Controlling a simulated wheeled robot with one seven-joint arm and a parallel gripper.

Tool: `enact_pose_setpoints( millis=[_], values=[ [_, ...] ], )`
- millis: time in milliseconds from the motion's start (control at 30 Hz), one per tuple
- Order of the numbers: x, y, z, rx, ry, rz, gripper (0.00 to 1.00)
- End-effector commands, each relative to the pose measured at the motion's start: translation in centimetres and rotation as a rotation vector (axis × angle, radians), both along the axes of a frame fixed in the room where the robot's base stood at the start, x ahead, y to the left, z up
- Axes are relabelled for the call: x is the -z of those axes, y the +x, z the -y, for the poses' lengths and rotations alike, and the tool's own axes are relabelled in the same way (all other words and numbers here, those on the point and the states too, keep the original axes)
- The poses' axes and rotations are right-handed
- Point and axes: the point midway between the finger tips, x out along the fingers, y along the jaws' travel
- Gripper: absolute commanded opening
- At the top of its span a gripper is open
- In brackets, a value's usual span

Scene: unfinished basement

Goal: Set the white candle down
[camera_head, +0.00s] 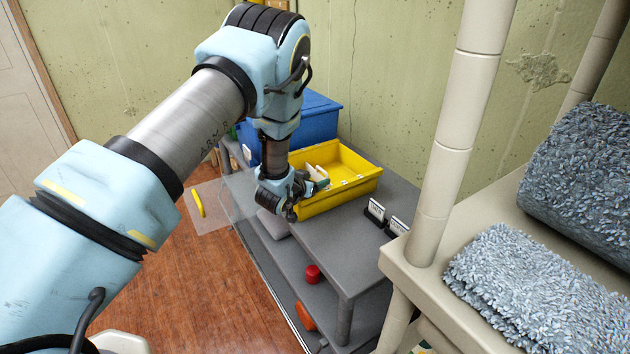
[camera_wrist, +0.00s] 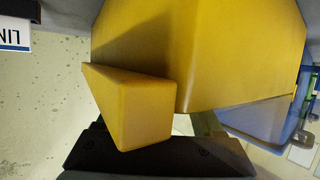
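My gripper (camera_head: 298,190) is at the near left side of a yellow bin (camera_head: 345,196) on a grey shelf unit. Small pale and white shapes (camera_head: 318,174) show beside it at the bin; I cannot tell whether one is the white candle. In the wrist view the yellow bin (camera_wrist: 235,50) fills the upper middle, close to the camera. A small white patch (camera_wrist: 182,125) shows behind that block, mostly hidden. The fingertips and their grip cannot be made out.
A blue bin (camera_head: 315,122) stands behind the yellow one. Small black-and-white label stands (camera_head: 376,210) sit to its right. The grey top (camera_head: 335,240) in front is bare. A red object (camera_head: 312,274) and an orange one (camera_head: 305,315) lie lower. A pale post (camera_head: 455,130) rises at right.

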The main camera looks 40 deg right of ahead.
Motion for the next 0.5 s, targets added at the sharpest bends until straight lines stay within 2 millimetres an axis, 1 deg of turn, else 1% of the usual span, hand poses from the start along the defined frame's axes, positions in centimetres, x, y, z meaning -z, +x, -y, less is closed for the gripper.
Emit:
enact_pose_setpoints(
  millis=[33, 167, 267, 333, 400, 500],
  values=[
    [0.4, -0.3, 0.0, 0.004, 0.008, -0.005, 0.75],
    [0.3, -0.4, 0.0, 0.005, 0.008, -0.006, 0.75],
    [-0.4, -0.5, 0.0, 0.006, 0.009, -0.006, 0.75],
    [-1.3, -0.4, 0.0, 0.007, 0.009, -0.004, 0.75],
    [-1.1, -0.8, -1.1, 0.002, 0.008, -0.005, 0.75],
    [-1.9, -1.8, -3.0, 0.0, 0.006, -0.006, 0.75]
  ],
)
